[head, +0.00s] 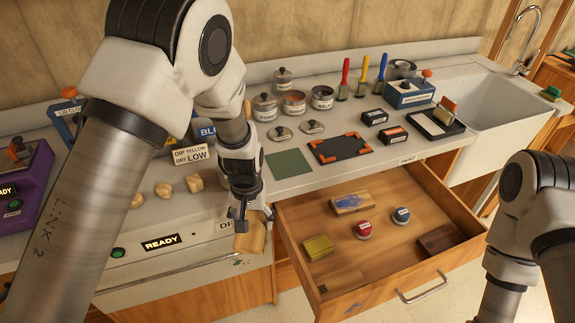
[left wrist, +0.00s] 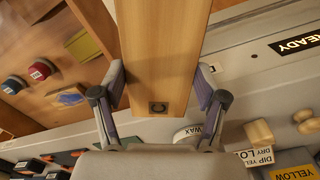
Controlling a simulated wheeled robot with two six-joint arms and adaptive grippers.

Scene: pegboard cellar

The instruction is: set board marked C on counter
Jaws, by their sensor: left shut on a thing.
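My left gripper (head: 241,212) is shut on a light wooden board (head: 251,238) and holds it beside the drawer's left side, in front of the counter. In the left wrist view the board (left wrist: 164,50) runs up between the two fingers of the left gripper (left wrist: 160,92). A small dark mark near its end looks like a letter C turned on its side. The grey counter (head: 235,257) has bare room at its front left. My right arm shows at the right edge, but its gripper is out of view.
An open wooden drawer (head: 440,183) holds a blue-stained block (head: 352,203), a yellow block (head: 318,247), red (head: 363,230) and blue (head: 401,216) round tins and a dark brown block (head: 437,240). Wooden knobs (head: 163,190), a green mat (head: 288,163) and tins crowd the counter.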

